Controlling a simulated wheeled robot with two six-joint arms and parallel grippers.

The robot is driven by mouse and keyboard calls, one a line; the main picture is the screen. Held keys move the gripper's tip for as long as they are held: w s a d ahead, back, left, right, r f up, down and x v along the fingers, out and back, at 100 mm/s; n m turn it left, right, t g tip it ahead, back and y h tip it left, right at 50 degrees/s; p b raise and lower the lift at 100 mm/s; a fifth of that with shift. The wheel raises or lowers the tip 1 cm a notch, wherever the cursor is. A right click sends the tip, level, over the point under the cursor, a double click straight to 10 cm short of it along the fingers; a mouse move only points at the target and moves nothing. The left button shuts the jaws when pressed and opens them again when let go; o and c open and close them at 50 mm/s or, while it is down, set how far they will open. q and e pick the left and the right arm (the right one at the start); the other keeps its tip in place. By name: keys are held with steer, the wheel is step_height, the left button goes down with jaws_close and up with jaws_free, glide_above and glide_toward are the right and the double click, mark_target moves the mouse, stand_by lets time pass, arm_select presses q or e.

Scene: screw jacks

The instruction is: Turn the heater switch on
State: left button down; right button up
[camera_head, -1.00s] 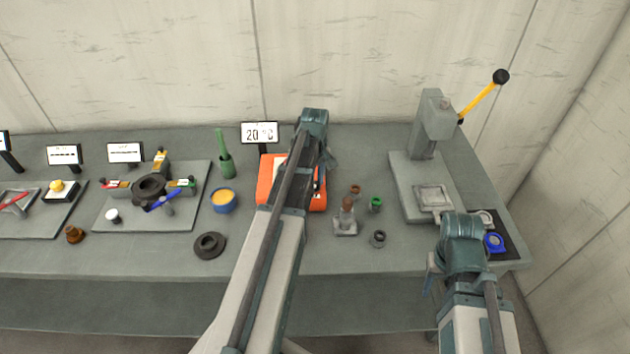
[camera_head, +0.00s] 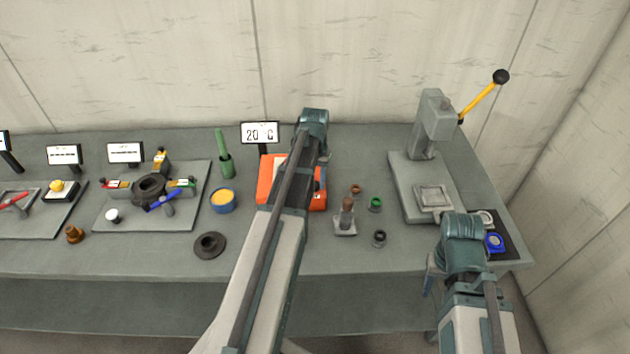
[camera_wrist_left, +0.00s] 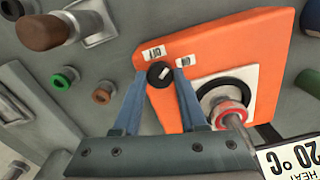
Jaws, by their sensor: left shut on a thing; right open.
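The orange heater (camera_head: 265,190) stands at the middle of the bench, partly hidden under my left arm in the head view. In the left wrist view the heater (camera_wrist_left: 235,45) has a black round switch knob (camera_wrist_left: 160,75) with a white mark. An OFF label (camera_wrist_left: 153,53) and an ON label (camera_wrist_left: 184,61) are beside it. My left gripper (camera_wrist_left: 161,80) is shut on the knob, one finger on each side. The heater's display (camera_head: 259,133) reads 20 °C. My right gripper (camera_head: 430,276) is open and empty over the bench's front edge at the right.
A grey press (camera_head: 432,140) with a yellow lever stands at the right. Small rings and a brown-topped part (camera_head: 347,207) sit right of the heater. A blue bowl (camera_head: 222,200), a dark ring (camera_head: 209,245) and a green holder (camera_head: 226,165) are to its left.

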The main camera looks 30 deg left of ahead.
mark_target(315, 184)
arm_select(q)
steer(key=m, duration=0.4)
steer(key=shift+m, duration=1.8)
steer(key=shift+c, duration=2.2)
jaws_free()
step_height(315, 184, up, 14)
steer(key=p, duration=1.4)
